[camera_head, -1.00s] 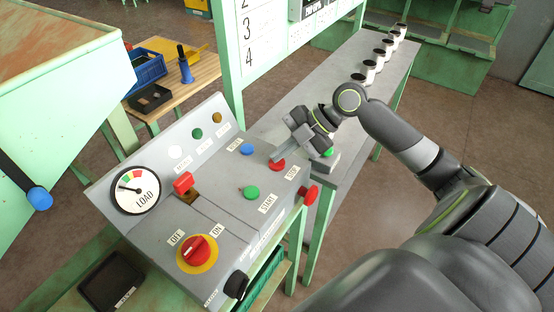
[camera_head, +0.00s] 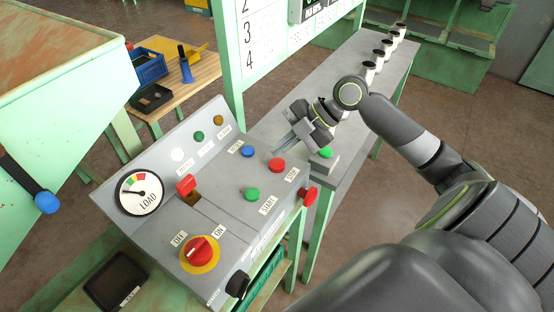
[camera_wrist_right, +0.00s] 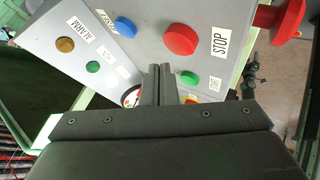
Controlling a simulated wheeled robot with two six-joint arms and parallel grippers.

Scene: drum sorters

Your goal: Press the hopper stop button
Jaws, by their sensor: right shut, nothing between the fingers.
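The red stop button (camera_head: 278,166) is on the grey sloped control panel (camera_head: 235,212), beside a STOP label (camera_head: 291,175). In the right wrist view the red button (camera_wrist_right: 180,40) is just beyond my fingertips and slightly right of them, fully in sight. My right gripper (camera_head: 277,150) is shut and empty, its fingertips beside the button in the head view. A gap seems to separate them, though its height is unclear. The shut fingers also show in the right wrist view (camera_wrist_right: 160,70). My left gripper is not in view.
A green start button (camera_head: 251,194) and blue button (camera_head: 248,152) flank the red one. Another red knob (camera_head: 308,196) is on the panel's right side. A red lever (camera_head: 186,185), red-yellow rotary switch (camera_head: 199,250) and load gauge (camera_head: 139,193) are further left.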

